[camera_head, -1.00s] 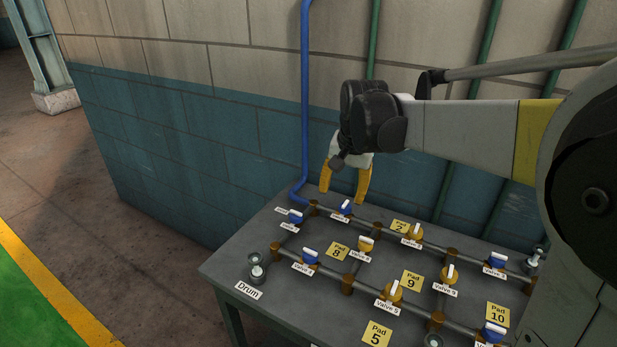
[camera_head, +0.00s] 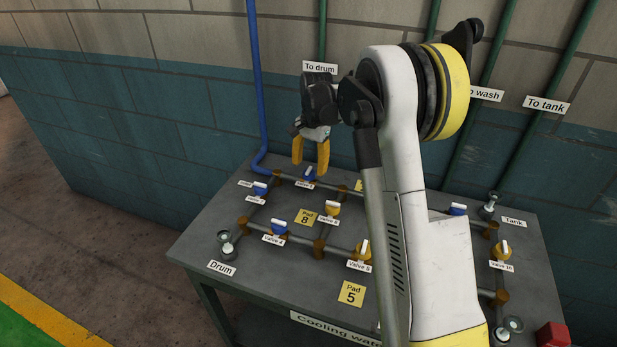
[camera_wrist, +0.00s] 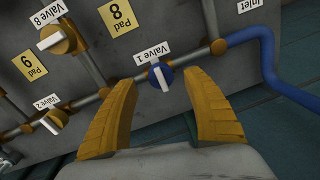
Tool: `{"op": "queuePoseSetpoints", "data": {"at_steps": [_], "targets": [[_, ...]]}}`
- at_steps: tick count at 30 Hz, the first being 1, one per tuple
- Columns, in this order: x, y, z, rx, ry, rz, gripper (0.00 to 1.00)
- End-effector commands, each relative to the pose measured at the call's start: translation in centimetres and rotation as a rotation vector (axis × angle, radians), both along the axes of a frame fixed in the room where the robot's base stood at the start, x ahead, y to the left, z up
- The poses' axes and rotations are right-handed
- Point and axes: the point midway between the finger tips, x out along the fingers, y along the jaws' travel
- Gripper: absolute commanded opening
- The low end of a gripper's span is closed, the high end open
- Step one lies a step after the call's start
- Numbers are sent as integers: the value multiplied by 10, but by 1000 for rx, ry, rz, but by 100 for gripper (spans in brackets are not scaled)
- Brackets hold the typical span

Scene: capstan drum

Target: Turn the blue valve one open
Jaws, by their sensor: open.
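Valve 1 (camera_wrist: 154,77) is a blue valve with a white bar handle. It sits on the back pipe close to where the blue inlet pipe (camera_wrist: 262,60) joins. In the head view, valve 1 (camera_head: 309,174) is just below the fingertips at the back of the table. My gripper (camera_head: 310,168) points down, with its two yellow fingers spread and nothing between them in hold. In the wrist view, valve 1 appears between the fingers of my gripper (camera_wrist: 160,84), nearer their tips. No contact shows. The handle lies roughly in line with the fingers.
The grey table (camera_head: 200,245) carries pipes and several other blue and yellow valves, such as valve 4 (camera_head: 279,227) and valve 8 (camera_head: 333,208). The wall (camera_head: 170,140) stands close behind. My arm hides part of the table's right side. A red block (camera_head: 552,335) is at the right.

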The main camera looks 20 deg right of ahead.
Motion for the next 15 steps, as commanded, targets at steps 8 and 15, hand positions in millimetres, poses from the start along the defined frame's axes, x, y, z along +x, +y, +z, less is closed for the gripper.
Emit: {"op": "queuePoseSetpoints", "data": {"at_steps": [8,15], "targets": [[2,2,-32,0,0,1,58],[2,2,-33,0,0,1,58]]}}
